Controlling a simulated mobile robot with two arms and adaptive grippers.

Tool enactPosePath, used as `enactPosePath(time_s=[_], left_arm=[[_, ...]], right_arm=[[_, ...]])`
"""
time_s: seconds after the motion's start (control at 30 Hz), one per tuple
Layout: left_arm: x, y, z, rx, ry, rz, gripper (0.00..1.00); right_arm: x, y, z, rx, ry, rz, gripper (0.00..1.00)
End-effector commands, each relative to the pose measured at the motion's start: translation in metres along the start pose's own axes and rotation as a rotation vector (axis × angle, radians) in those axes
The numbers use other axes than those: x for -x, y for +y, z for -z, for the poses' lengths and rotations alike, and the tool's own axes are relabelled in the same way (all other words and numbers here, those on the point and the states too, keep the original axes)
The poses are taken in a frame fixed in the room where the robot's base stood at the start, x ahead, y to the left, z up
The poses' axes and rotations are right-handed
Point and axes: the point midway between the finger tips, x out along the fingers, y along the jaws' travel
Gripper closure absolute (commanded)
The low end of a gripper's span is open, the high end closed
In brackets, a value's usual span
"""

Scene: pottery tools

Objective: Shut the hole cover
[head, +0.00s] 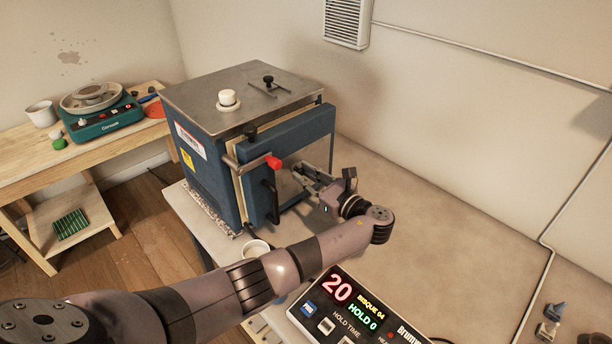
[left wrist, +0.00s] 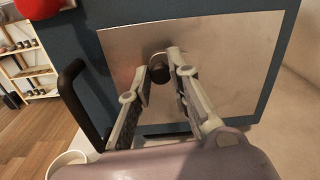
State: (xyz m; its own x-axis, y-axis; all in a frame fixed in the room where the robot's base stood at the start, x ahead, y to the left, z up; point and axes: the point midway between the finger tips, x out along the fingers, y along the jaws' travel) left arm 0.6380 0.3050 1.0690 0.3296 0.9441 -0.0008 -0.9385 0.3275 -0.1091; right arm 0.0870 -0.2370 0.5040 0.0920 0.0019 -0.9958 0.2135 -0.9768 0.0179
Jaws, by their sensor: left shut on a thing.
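A blue kiln (head: 208,178) with a steel top stands on the bench. In the left wrist view, a dark round knob (left wrist: 159,69) sits against a bare metal plate (left wrist: 225,60) on the kiln's front. My left gripper (head: 305,175) is at that front; in the left wrist view its fingers (left wrist: 162,72) are closed on the knob from both sides. On the steel top (head: 200,95) are a white plug (head: 228,99) and a small black-knobbed metal fitting (head: 267,80). I cannot tell which part is the hole cover. My right gripper is not in view.
A red-ended latch (head: 273,162) and a black handle (head: 270,200) stick out beside my left gripper. A cup (head: 256,247) stands near the bench's front edge, with a controller box (head: 350,310) to its right. The bench right of the kiln is mostly clear.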

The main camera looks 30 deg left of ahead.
Motion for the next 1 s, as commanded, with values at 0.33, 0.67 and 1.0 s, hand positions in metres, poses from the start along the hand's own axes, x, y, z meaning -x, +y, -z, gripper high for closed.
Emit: enactPosePath(time_s=[0.33, 0.67, 1.0], left_arm=[[0.0, 0.0, 0.006, 0.15, 0.0, 0.0, 1.0], [0.0, -0.002, 0.016, 0.448, 0.0, 0.001, 1.0], [0.0, -0.006, 0.025, 0.774, -0.001, 0.0, 1.0]], right_arm=[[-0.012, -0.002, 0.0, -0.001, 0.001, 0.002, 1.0], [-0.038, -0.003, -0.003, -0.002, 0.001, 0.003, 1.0], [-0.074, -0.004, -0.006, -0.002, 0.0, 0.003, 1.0]])
